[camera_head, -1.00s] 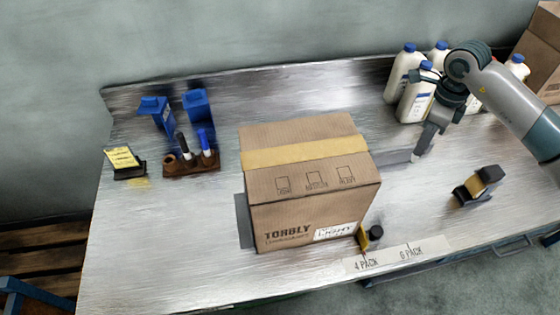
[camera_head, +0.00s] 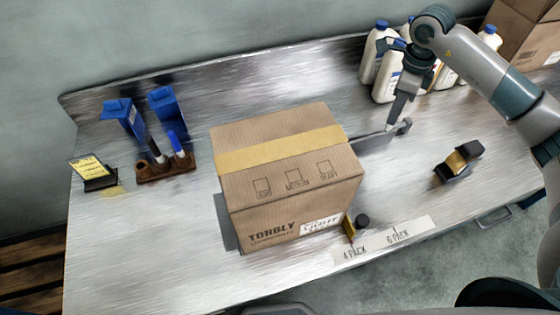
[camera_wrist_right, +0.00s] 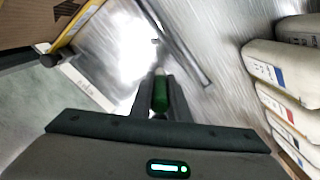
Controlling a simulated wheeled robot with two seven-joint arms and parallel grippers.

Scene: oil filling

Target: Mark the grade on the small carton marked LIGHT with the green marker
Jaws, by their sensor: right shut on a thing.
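The brown carton (camera_head: 285,160) stands on the steel bench with yellow tape across its top. Its top has three printed grade boxes in a row, the left (camera_head: 262,187), middle (camera_head: 293,179) and right (camera_head: 323,168); no mark is discernible in them. A white label (camera_head: 320,224) on its front appears to read LIGHT. My right gripper (camera_head: 394,118) is to the right of the carton and behind it, apart from it. In the right wrist view it is shut on the green marker (camera_wrist_right: 160,94), which lies between the fingers. My left gripper is out of view.
A wooden rack (camera_head: 168,169) holds a black and a blue marker. White bottles (camera_head: 386,85) stand behind my right arm. A black-and-yellow holder (camera_head: 458,160) is at right, a yellow sign (camera_head: 90,168) at left. A 4 PACK/6 PACK strip (camera_head: 382,241) lies along the front edge.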

